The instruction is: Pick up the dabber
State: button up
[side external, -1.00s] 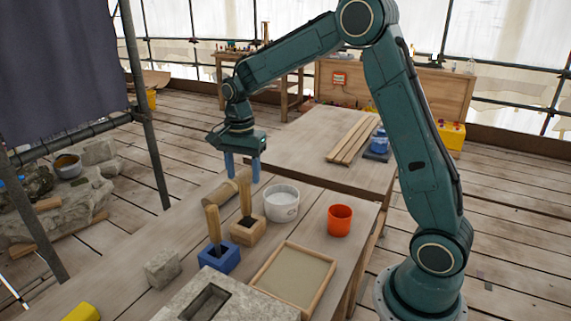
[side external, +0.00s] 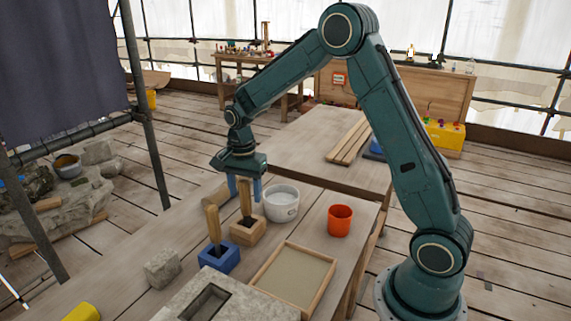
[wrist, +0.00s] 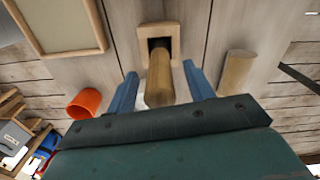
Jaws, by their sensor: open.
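Two tools with wooden handles stand upright in holders on the bench. One handle (side external: 245,205) rises from a light wooden block (side external: 248,233); the other (side external: 213,224) rises from a blue block (side external: 220,259). Their lower ends are hidden in the blocks, so I cannot tell by looks which is the dabber. My gripper (side external: 245,195) is open over the wooden block, pointing down. In the wrist view the wooden-block handle (wrist: 160,78) lies between the two blue fingers (wrist: 160,72), with a gap on each side. Its block (wrist: 175,32) shows beyond.
A white tub (side external: 282,205) stands close right of my fingers, and an orange cup (side external: 340,221) farther right. A pale wooden cylinder (wrist: 237,70) lies beside the gripper. A framed tray (side external: 293,278), a slotted stone (side external: 177,308) and a stone cube (side external: 162,269) are nearer.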

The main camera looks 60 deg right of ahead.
dwell(0.4)
grip_shut()
jog(key=shift+r, duration=0.1)
notch_tip(320, 180, up, 20)
dwell(0.9)
dwell(0.5)
